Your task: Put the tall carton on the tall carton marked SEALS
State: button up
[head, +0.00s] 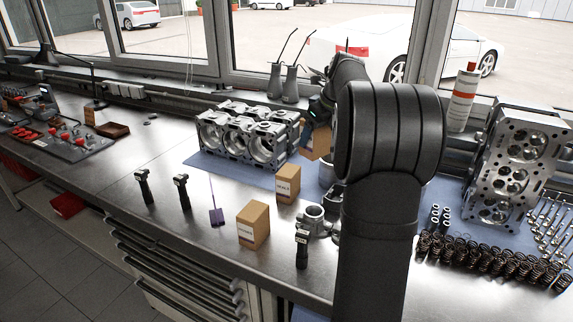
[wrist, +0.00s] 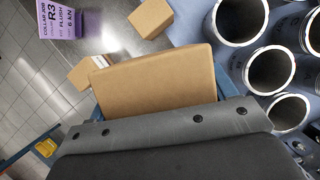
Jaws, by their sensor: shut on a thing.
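A tan tall carton (wrist: 155,82) is in my gripper (head: 314,122), shut on it. In the head view the held carton (head: 320,146) shows partly behind my arm, above the blue mat beside the engine block. Below it, a tan carton with a white label that seems to read SEALS (head: 287,187) stands upright on the bench. Another tan carton (head: 253,225) with a white label low on its side stands nearer the front. In the wrist view, two tan cartons (wrist: 150,17) (wrist: 87,74) show beyond the held one; I cannot tell their labels there.
A purple tag (head: 217,216), dark upright tools (head: 183,191) and a metal part (head: 317,220) surround the cartons. Springs (head: 490,257) line the right.

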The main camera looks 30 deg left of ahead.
jog(key=shift+s+a+f, duration=0.15)
jog(key=shift+a+f, duration=4.9)
jog(key=shift+a, duration=0.05)
jog(key=shift+f, duration=0.1)
jog(key=o, duration=1.2)
jog(key=shift+f, duration=0.1)
jog(key=shift+c, duration=0.2)
jog(key=v, duration=1.2)
jog(key=shift+r, duration=0.2)
jog(key=shift+f, duration=0.1)
